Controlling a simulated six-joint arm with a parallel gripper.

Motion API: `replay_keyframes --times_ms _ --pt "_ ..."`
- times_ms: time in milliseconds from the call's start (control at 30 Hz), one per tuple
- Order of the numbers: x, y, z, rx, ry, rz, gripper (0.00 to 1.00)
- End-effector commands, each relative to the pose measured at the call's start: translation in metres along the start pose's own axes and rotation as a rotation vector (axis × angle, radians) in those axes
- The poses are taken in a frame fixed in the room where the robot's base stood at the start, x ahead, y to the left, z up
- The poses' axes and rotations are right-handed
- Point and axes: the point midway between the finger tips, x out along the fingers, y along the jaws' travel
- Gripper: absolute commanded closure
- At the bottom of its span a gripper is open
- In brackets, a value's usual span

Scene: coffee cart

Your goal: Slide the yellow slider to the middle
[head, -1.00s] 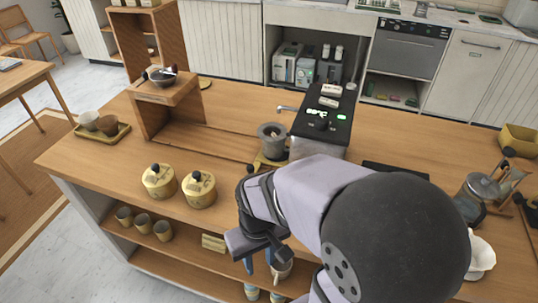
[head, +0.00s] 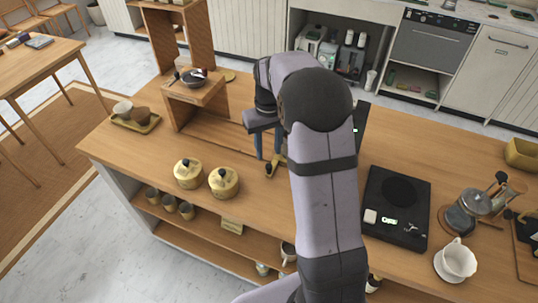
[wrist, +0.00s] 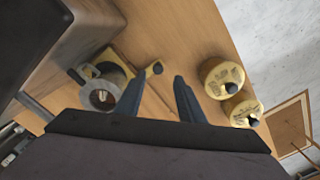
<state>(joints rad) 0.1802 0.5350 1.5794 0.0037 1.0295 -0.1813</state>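The yellow slider (head: 275,165) lies on the wooden counter, with a small dark knob at its near end. My gripper (head: 267,157) is above the counter, close to the knob. In the wrist view my gripper (wrist: 157,77) has its two dark blue fingers apart with nothing between them. I cannot tell whether a finger touches the knob. My arm hides the slider's right part in the head view.
Two yellow lidded jars (head: 188,174) (head: 223,182) stand left of the slider. A wooden stand (head: 195,98) holds a dark bowl. A black hot plate (head: 397,208), a glass pot (head: 472,210) and a white dripper (head: 456,262) are to the right.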

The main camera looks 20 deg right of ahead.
Motion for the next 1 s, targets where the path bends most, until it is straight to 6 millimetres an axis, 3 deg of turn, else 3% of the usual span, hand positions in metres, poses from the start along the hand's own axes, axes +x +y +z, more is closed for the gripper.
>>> replay_keyframes --times_ms 367,800,1000 --pt "0.006 0.004 -0.004 -0.001 -0.003 0.003 0.65" --pt "0.057 0.004 -0.004 -0.001 -0.002 0.003 0.65" --pt "0.07 0.004 -0.004 -0.001 0.0 0.003 0.65"
